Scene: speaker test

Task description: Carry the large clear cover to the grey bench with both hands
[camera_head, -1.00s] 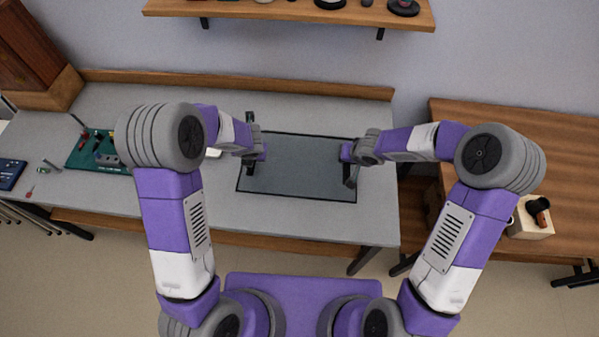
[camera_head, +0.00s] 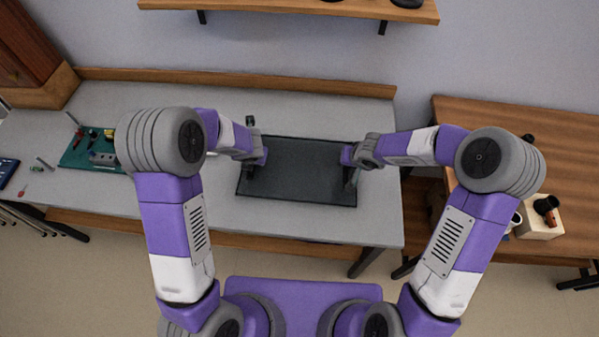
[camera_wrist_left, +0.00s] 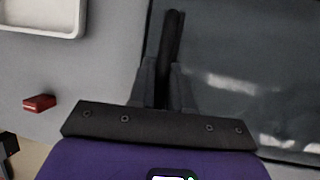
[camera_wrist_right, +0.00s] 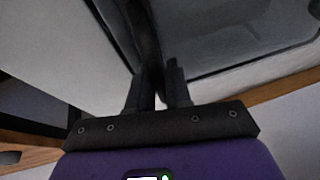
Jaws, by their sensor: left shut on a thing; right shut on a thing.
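The large clear cover (camera_head: 300,180) is a see-through dark-rimmed panel, held level between my grippers over the middle of the grey bench (camera_head: 190,208). It looks dark; I cannot tell whether it touches the bench. My left gripper (camera_head: 257,160) is shut on a black handle bar at its left side. The bar (camera_wrist_left: 170,50) stands between the fingers in the left wrist view. My right gripper (camera_head: 352,164) is shut on the cover's right side. The cover's glossy pane also shows in the right wrist view (camera_wrist_right: 225,35).
A white tray (camera_wrist_left: 45,15) and a small red object (camera_wrist_left: 39,103) show in the left wrist view. A wooden table (camera_head: 490,130) stands at right. A shelf (camera_head: 290,9) hangs above.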

